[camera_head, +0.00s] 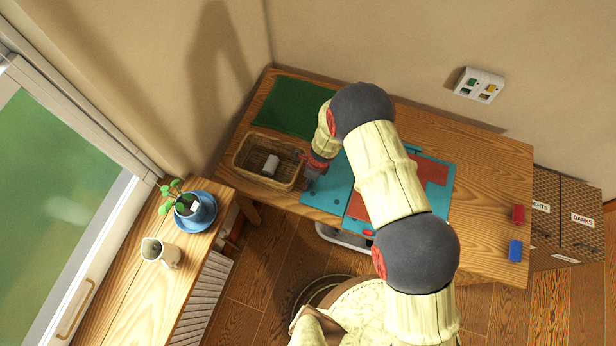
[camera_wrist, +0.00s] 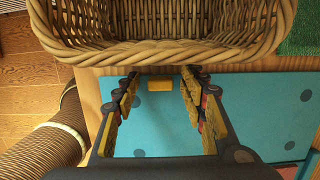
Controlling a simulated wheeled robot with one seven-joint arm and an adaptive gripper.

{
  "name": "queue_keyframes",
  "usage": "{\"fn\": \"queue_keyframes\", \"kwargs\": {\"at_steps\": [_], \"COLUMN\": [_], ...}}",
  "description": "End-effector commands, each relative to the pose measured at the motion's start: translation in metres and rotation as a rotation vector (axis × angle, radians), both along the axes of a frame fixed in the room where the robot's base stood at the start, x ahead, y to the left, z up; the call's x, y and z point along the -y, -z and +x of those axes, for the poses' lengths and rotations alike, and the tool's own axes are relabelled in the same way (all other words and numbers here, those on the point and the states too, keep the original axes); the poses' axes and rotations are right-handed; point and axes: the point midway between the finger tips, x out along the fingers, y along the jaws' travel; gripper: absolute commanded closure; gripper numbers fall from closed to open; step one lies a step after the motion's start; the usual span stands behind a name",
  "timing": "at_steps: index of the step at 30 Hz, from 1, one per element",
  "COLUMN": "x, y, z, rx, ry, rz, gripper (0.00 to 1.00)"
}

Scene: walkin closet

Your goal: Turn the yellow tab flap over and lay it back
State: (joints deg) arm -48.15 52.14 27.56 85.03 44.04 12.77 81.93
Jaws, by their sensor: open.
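The flap is a flat teal panel (camera_wrist: 150,125) with darker round spots; it also shows in the head view (camera_head: 322,197). Its small yellow tab (camera_wrist: 160,85) sits at the panel edge nearest the wicker basket in the wrist view. In the head view I cannot make out the tab by my gripper. My gripper (camera_wrist: 160,78) is open and empty, with a finger on each side of the tab in the picture and clear gaps between. I cannot tell how high the fingertips are above the panel. In the head view my gripper (camera_head: 312,170) is over the panel's left edge.
The wicker basket (camera_wrist: 165,51) stands close beyond the tab, with a white item (camera_head: 271,165) inside. A red piece (camera_head: 432,172) lies on the teal area at right. A green mat (camera_head: 290,105) lies behind. Red (camera_head: 518,214) and blue (camera_head: 515,250) blocks sit at the right edge.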

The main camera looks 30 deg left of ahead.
Motion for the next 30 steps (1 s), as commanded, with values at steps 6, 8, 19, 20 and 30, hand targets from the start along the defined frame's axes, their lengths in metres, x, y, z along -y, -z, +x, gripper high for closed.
{"fn": "queue_keyframes", "kwargs": {"at_steps": [6, 8, 19, 20, 30], "x": [-0.001, -0.001, 0.009, 0.010, 0.019], "y": [-0.001, -0.003, -0.060, -0.067, -0.113], "z": [0.001, 0.001, 0.004, 0.005, 0.006], "rx": [0.002, 0.002, 0.004, 0.004, 0.001], "ry": [0.000, 0.000, 0.000, 0.001, 0.000], "rz": [0.001, 0.001, 0.003, 0.004, 0.001], "gripper": [0.58, 0.58, 0.58, 0.58, 0.58]}}
